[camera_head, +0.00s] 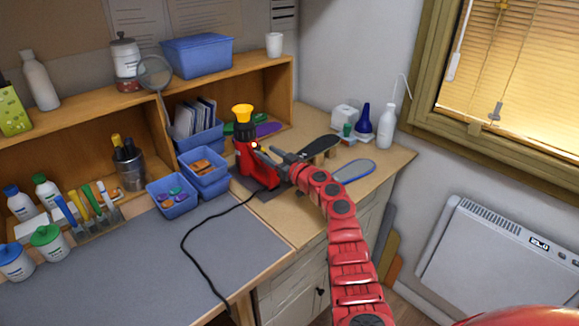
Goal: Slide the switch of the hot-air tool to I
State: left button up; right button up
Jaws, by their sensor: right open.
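The hot-air tool (262,174) is red with a black collar and a yellow nozzle at its top. It stands upright on a dark base on the wooden bench, and a black cable runs from it across the grey mat. My right gripper (262,153) is open at the tool's right side, its fingertips close to the upper part of the red body. A small bright spot shows on the tool by the fingertips. The switch and its position are too small to make out, and I cannot tell whether the fingers touch it. My left gripper is not in view.
Blue bins (203,168) stand left of the tool. Behind my right gripper lie a dark insole (319,145) on wooden blocks and a blue insole (355,170). The grey mat (150,262) is mostly clear except for the cable.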

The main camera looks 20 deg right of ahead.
jog(key=b+v, duration=0.2)
jog(key=v, duration=1.4)
jog(key=shift+s, duration=0.3)
jog(key=shift+r, duration=0.15)
